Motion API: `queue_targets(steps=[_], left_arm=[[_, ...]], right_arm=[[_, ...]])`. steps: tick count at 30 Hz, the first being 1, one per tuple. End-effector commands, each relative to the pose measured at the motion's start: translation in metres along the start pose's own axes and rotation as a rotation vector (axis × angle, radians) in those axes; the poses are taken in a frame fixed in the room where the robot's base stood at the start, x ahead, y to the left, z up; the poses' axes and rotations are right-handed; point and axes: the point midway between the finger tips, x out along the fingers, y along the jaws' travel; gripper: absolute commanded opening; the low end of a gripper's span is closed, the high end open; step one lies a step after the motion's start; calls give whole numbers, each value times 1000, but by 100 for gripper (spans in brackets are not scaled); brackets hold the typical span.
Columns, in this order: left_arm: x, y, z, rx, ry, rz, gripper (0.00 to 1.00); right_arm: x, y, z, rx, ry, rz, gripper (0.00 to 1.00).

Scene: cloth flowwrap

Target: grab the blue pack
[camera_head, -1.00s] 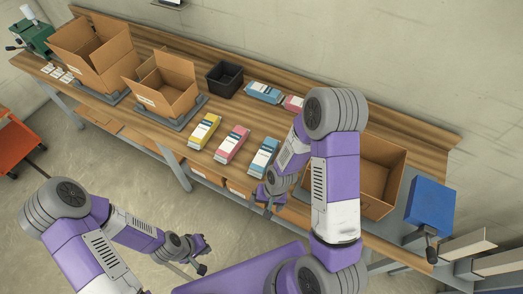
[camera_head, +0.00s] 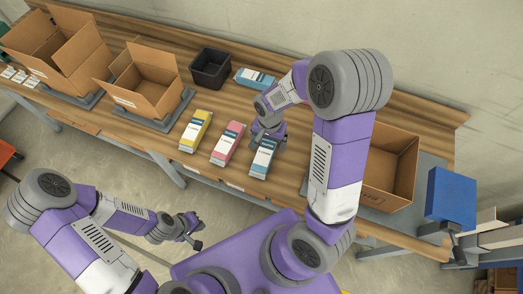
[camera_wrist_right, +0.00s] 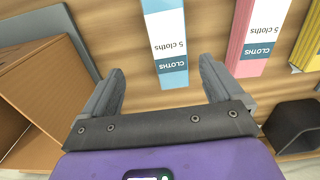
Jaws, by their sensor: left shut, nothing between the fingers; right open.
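A blue pack (camera_head: 263,160) with a white "CLOTHS" label lies flat near the front edge of the table. It also shows in the right wrist view (camera_wrist_right: 166,42), lying between the lines of the two fingers. My right gripper (camera_head: 266,136) is open and empty just above this pack's far end; contact cannot be told. In the right wrist view its fingers (camera_wrist_right: 161,78) are spread wider than the pack. A second blue pack (camera_head: 254,78) lies further back, beside the black bin. My left gripper (camera_head: 195,235) is shut and empty, away from the table's front.
A pink pack (camera_head: 228,143) and a yellow pack (camera_head: 195,131) lie left of the front blue pack. A black bin (camera_head: 210,68) stands behind. Open cardboard boxes stand left (camera_head: 145,82) and right (camera_head: 405,165), near a blue device (camera_head: 450,195).

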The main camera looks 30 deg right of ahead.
Motion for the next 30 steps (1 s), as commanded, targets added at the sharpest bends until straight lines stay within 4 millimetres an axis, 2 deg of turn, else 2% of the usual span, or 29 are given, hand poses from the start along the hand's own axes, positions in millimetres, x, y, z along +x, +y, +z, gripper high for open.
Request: queue_targets(steps=[1,6,17,24,30], left_arm=[[13,-5,-1,0,1,0,0],[30,-11,-2,0,1,0,0],[41,-15,-2,0,2,0,0],[50,-19,-3,0,2,0,0],[52,-19,-3,0,2,0,0]], right_arm=[[14,0,0,0,0,0,94],[33,0,0,-1,0,-1,94],[65,-2,-1,0,-1,2,94],[101,-7,-6,0,-3,3,94],[111,-7,-6,-2,0,0,94]])
